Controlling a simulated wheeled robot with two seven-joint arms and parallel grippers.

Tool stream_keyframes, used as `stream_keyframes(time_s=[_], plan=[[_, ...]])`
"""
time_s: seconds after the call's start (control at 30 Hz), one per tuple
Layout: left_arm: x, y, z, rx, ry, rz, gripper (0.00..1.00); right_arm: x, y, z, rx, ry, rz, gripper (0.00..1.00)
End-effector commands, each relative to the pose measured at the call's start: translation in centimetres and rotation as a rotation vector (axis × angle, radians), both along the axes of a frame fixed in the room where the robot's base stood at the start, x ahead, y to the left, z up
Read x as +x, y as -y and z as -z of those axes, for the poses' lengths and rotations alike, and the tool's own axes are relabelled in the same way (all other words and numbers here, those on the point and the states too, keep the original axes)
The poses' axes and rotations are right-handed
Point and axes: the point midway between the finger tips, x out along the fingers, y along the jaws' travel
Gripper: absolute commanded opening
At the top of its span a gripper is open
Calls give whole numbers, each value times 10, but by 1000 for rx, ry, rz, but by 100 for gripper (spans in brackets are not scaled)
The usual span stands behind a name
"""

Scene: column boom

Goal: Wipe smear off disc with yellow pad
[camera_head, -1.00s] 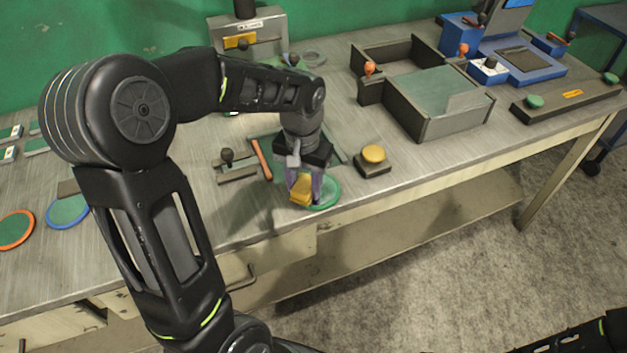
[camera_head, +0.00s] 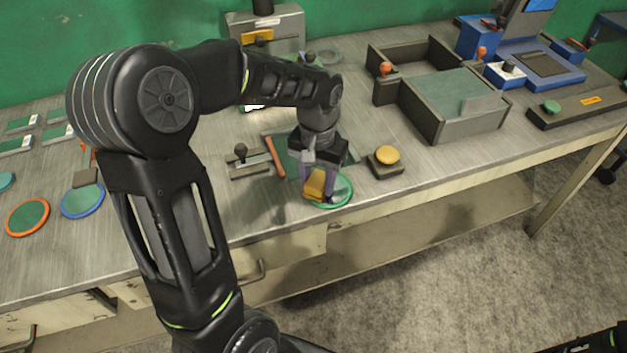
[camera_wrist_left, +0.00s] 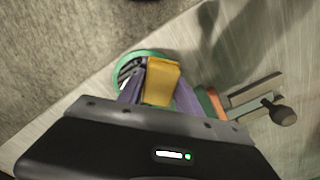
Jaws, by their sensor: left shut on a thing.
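My left gripper (camera_head: 319,186) is shut on the yellow pad (camera_head: 315,183) and holds it at the green-rimmed disc (camera_head: 346,190), near the bench's front edge. In the left wrist view the pad (camera_wrist_left: 161,83) sits between the two purple-grey fingers, over the right part of the disc (camera_wrist_left: 119,68). The pad looks low on the disc; I cannot tell whether it touches. The pad and fingers hide much of the disc's face. Dark and pale marks show beside the left finger, but I cannot tell if they are the smear. My right gripper is out of view.
A yellow button on a dark block (camera_head: 386,156) stands right of the disc. A small clamp with a black knob (camera_head: 241,155) is to the left. An orange-rimmed disc (camera_head: 28,217) and a blue-rimmed disc (camera_head: 83,201) lie farther left.

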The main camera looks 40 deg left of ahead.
Motion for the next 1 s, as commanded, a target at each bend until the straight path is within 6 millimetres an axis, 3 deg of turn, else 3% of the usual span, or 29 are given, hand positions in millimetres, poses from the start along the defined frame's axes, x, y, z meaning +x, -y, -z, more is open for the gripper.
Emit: stream_keyframes(time_s=[0.23,0.73,1.0], plan=[[19,13,2,0,0,2,9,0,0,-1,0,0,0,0],[25,17,2,-1,1,2,9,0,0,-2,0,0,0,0],[42,29,0,-1,1,3,9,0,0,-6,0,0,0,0]])
